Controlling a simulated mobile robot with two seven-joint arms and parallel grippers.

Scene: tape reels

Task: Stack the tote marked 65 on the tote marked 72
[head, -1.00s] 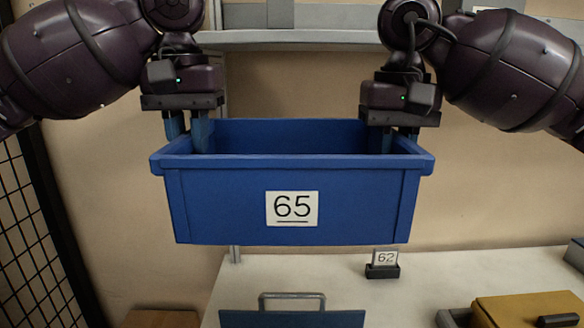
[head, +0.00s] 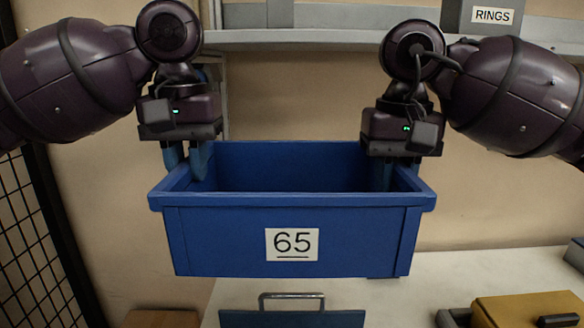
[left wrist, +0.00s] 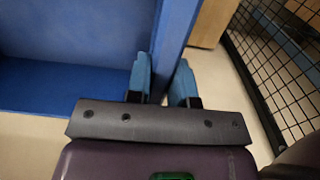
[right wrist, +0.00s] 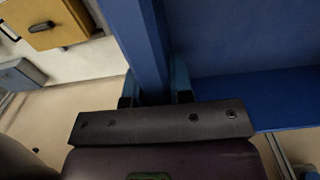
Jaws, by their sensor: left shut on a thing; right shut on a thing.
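The blue tote marked 65 (head: 220,240) hangs roughly level in front of me in the head view, its label facing me. My left gripper (head: 187,162) is shut on its left end wall, and the wall also runs between the fingers in the left wrist view (left wrist: 162,82). My right gripper (head: 394,174) is shut on its right end wall, likewise in the right wrist view (right wrist: 155,82). The tote's inside looks empty where I see it. No label reading 72 shows in any view.
A pale table (head: 450,275) lies beyond and below the tote. A blue panel with a metal handle (head: 292,318) is at the bottom edge. A yellow box (head: 530,308) is at the lower right. A black mesh fence (head: 35,235) stands at left; a RINGS bin (head: 480,17) is above.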

